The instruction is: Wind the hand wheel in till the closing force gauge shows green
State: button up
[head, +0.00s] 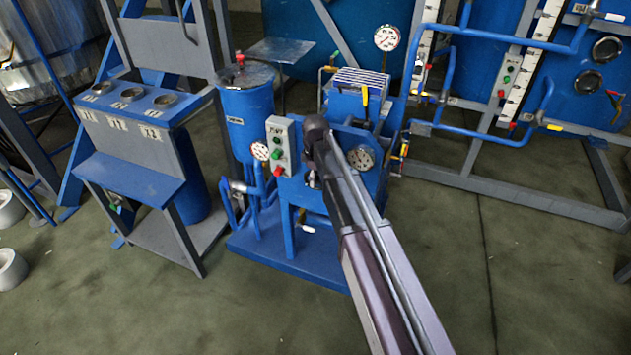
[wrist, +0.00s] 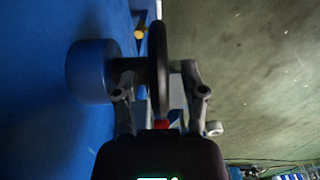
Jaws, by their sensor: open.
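In the wrist view the hand wheel (wrist: 157,45) shows nearly edge-on as a dark upright rim. It stands between the two fingers of my gripper (wrist: 157,72), which is open around it, one finger on each side. I cannot tell whether a finger touches the rim. A blue round boss (wrist: 91,71) is left of the wheel. In the head view my arm hides the wheel and my gripper. Neither reading is legible, and I cannot tell which shows closing force.
A grey button box (head: 280,146) stands just left of my arm. A blue vessel (head: 247,112) is beside it. A blue-grey bench (head: 130,175) stands at left, and blue pipes (head: 449,75) are at right. The front floor (head: 200,310) is clear.

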dwell(0.3)
grip_shut()
jog(key=shift+s, duration=0.1)
jog(key=shift+d+y, duration=0.1)
jog(key=shift+y, duration=0.4)
jog(key=shift+t, duration=0.3)
